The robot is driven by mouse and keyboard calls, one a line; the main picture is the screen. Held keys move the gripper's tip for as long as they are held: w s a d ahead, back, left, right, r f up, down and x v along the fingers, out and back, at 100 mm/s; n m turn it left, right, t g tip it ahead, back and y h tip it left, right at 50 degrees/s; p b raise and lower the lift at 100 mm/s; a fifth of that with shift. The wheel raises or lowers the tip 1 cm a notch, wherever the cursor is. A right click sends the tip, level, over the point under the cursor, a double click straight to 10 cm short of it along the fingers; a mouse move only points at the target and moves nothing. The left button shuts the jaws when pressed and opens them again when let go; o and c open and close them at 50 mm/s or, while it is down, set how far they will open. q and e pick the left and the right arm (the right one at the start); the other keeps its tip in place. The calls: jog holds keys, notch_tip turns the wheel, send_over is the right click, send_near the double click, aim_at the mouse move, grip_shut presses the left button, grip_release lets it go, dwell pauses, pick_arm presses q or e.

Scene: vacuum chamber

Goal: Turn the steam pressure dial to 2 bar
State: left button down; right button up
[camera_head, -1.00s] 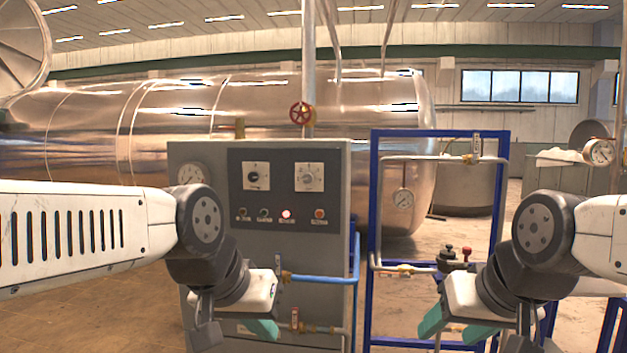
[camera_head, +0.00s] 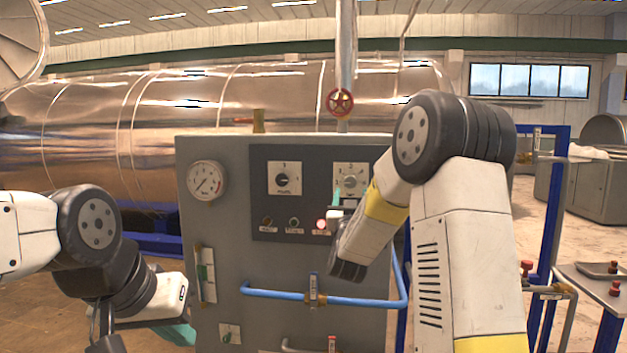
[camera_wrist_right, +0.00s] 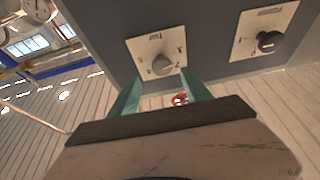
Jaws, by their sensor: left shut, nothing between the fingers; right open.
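Two square dial plates sit on the dark panel of the grey cabinet; their markings are too small to read, so I cannot tell which is steam pressure. The left dial (camera_head: 284,179) has a black knob, and it also shows in the right wrist view (camera_wrist_right: 268,41). The right dial (camera_head: 351,179) has a grey knob (camera_wrist_right: 157,63). My right gripper (camera_head: 341,193) is open in front of the right dial. In the right wrist view its teal fingers (camera_wrist_right: 160,78) are spread just short of the grey knob, apparently not touching it. My left gripper (camera_head: 179,334) is shut and empty, low at the left.
A round gauge (camera_head: 207,180) is left of the panel. Buttons and a lit red lamp (camera_head: 321,225) sit below the dials. A blue pipe (camera_head: 350,300) crosses the cabinet front. A red valve wheel (camera_head: 339,102) stands above it. A blue frame (camera_head: 547,250) is at the right.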

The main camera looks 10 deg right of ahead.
aim_at(350, 182)
jog(key=x, duration=0.8)
jog(key=shift+w+a+r, duration=0.1)
jog(key=shift+a+r, duration=0.05)
jog(key=shift+a, duration=0.1)
jog(key=shift+c, duration=0.5)
grip_shut()
